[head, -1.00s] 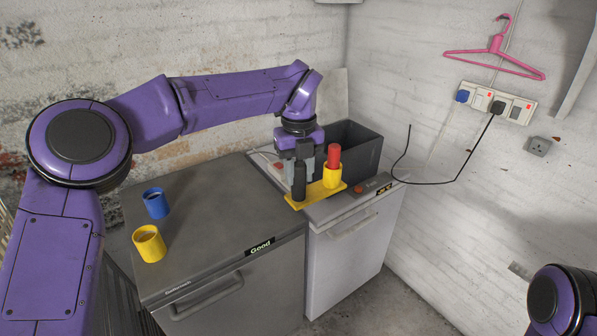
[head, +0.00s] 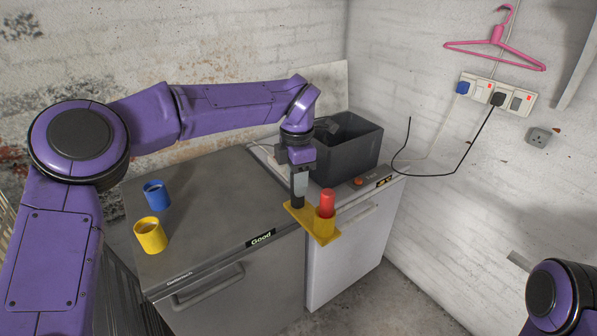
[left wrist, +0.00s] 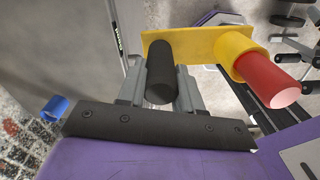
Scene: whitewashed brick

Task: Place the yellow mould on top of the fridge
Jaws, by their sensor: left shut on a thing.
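The yellow mould (head: 325,237) is a flat yellow plate with a black upright grip (head: 298,192) and a yellow cup holding a red cylinder (head: 327,203). My left gripper (head: 299,174) is shut on the black grip and holds the mould near the front edges of two appliances, at the seam between them. In the left wrist view the fingers (left wrist: 160,90) clasp the black grip, with the yellow plate (left wrist: 195,45) beyond. One appliance is grey, labelled "Good" (head: 200,215); the other is white (head: 345,250). I cannot tell which is the fridge. My right gripper is not in view.
A blue cup (head: 156,198) and a yellow cup (head: 150,236) stand on the grey top's left side. A dark open bin (head: 350,158) stands at the back of the white top. A black cable (head: 430,174) hangs at right. The grey top's middle is clear.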

